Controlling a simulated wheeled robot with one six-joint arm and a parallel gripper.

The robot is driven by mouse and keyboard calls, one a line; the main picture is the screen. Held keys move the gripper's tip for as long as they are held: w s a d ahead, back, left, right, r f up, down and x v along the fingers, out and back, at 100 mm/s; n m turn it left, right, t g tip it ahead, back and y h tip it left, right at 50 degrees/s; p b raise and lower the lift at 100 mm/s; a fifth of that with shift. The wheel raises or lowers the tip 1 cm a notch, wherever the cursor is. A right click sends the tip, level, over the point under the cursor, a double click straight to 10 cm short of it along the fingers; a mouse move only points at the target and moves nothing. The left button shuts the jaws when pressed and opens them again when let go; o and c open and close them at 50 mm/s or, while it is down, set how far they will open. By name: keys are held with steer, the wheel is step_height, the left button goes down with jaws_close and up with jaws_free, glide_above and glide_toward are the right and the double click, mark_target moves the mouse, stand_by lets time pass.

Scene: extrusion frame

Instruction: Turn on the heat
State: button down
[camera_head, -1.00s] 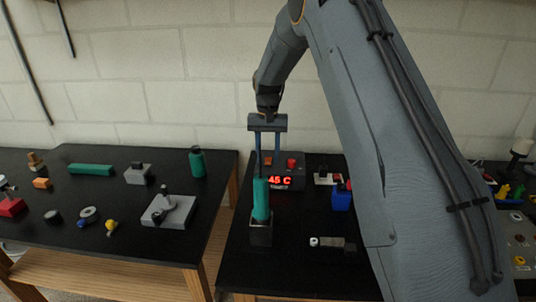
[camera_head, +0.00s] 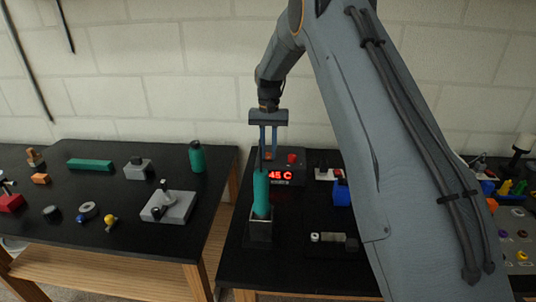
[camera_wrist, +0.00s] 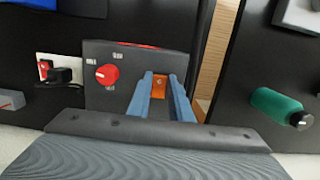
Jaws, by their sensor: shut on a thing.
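A dark grey control box (camera_head: 306,179) stands at the back of the right-hand table, its red display (camera_head: 281,175) reading 45 C. A red knob (camera_head: 291,158) is on its top, also seen with white markings around it in the wrist view (camera_wrist: 107,75). An orange switch (camera_wrist: 160,86) is on the box beside the knob, between my finger ends in the wrist view. My gripper (camera_head: 268,156) points down at the box and is shut on the orange switch.
A teal bottle-like cylinder (camera_head: 261,194) stands in a dark holder (camera_head: 259,233) in front of the box. A socket plate (camera_wrist: 60,70) and a blue block (camera_head: 342,193) are to the right. Other parts lie on the left table (camera_head: 130,238), across a gap.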

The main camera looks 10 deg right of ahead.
steer(key=shift+w+d+f+g+b, duration=0.1)
steer(key=shift+w+g+b, duration=0.25)
steer(key=shift+g+b, duration=0.5)
steer(key=shift+y+b, duration=0.3)
steer(key=shift+b, duration=0.05)
steer(key=shift+r, duration=0.2)
steer(key=c, duration=1.6)
jaws_free()
steer(key=b+v, duration=0.2)
steer(key=v, duration=0.5)
steer(key=shift+w+r+b, duration=0.1)
steer(key=shift+r+b, duration=0.25)
steer(key=shift+b, duration=0.05)
